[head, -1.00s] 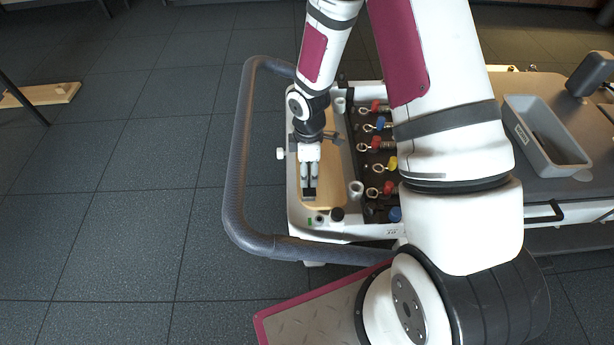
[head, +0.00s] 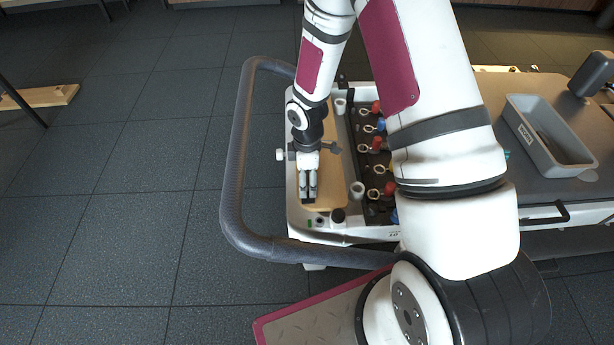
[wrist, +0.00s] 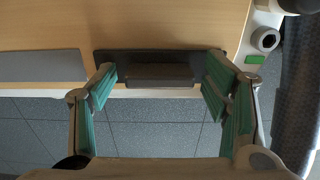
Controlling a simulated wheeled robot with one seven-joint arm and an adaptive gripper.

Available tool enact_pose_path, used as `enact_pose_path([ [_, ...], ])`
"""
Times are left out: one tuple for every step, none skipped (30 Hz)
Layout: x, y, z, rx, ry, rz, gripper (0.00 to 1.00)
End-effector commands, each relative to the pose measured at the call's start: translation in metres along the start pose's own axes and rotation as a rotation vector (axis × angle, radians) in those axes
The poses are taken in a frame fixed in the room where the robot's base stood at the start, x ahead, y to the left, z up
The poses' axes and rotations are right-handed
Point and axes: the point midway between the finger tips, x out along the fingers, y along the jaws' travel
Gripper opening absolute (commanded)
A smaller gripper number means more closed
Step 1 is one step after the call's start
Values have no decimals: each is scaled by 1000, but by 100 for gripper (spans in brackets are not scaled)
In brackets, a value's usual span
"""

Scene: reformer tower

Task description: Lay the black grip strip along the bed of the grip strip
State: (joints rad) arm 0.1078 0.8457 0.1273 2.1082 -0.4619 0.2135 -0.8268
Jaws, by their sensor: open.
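A black strip (wrist: 170,56) with a raised dark block (wrist: 160,76) lies at the edge of the wooden board (wrist: 170,22) in the wrist view. A flat grey band (wrist: 40,66) lies along the same edge to its left; I cannot tell if it is the bed. My gripper (wrist: 164,80) is open, with green-padded fingers on both sides of the dark block and a gap at each side. In the head view my gripper (head: 308,186) points down over the near end of the wooden board (head: 326,192), a dark piece just at its fingertips.
A grey curved handrail (head: 233,170) runs left of the board. A grey bin (head: 547,137) sits on the dark bed at the right. A green marker (wrist: 257,59) is beside the board.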

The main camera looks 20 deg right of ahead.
Motion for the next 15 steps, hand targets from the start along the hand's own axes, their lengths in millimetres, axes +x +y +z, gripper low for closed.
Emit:
enact_pose_path([
  [0,0,0,0,0,0,69],
  [0,0,0,0,0,0,69],
  [-1,0,0,0,0,0,69],
  [-2,0,0,0,0,0,69],
  [-3,0,0,0,0,0,69],
  [-6,0,0,0,0,1,69],
  [-9,0,0,1,1,1,69],
  [-14,1,0,1,1,2,69],
  [-20,1,0,1,0,2,69],
  [-25,1,0,1,1,2,69],
  [-31,1,0,1,1,2,69],
  [-40,1,0,2,1,3,69],
  [-47,1,0,2,1,2,69],
  [-53,1,0,2,1,2,69],
  [-62,1,0,2,1,3,69],
])
